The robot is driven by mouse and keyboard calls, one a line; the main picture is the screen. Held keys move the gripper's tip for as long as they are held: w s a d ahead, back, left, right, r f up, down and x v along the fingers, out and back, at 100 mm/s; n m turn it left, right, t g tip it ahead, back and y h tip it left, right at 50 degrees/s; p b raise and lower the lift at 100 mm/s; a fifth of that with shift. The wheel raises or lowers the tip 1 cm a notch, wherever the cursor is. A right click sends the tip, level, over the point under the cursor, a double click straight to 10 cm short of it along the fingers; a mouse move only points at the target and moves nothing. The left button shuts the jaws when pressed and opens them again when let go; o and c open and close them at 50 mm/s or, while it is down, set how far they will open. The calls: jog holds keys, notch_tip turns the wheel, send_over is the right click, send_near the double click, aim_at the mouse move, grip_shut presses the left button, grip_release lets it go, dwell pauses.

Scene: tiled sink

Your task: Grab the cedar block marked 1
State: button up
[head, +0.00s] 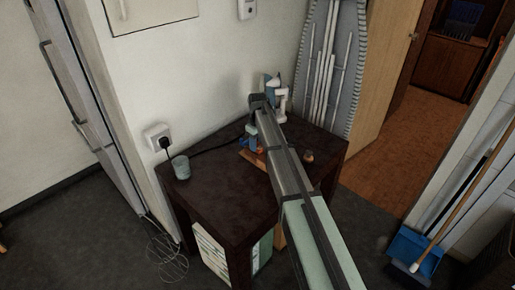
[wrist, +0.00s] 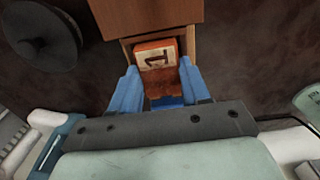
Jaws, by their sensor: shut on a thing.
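An orange-red wooden block (wrist: 156,53) with a pale face and a dark number 1 lies between the blue fingers of my gripper (wrist: 158,71) in the wrist view. The fingers are shut on the block, one at each side. The block sits at the open end of a brown wooden box (wrist: 150,14). In the head view my gripper (head: 256,146) is low over the dark table, beside the wooden box (head: 251,158). My arm hides much of that area, and only a bit of orange shows there.
The dark table (head: 215,185) stands against the wall. A black cable runs from the wall socket (head: 158,138). An ironing board (head: 331,60) leans behind.

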jog(key=shift+c, duration=0.9)
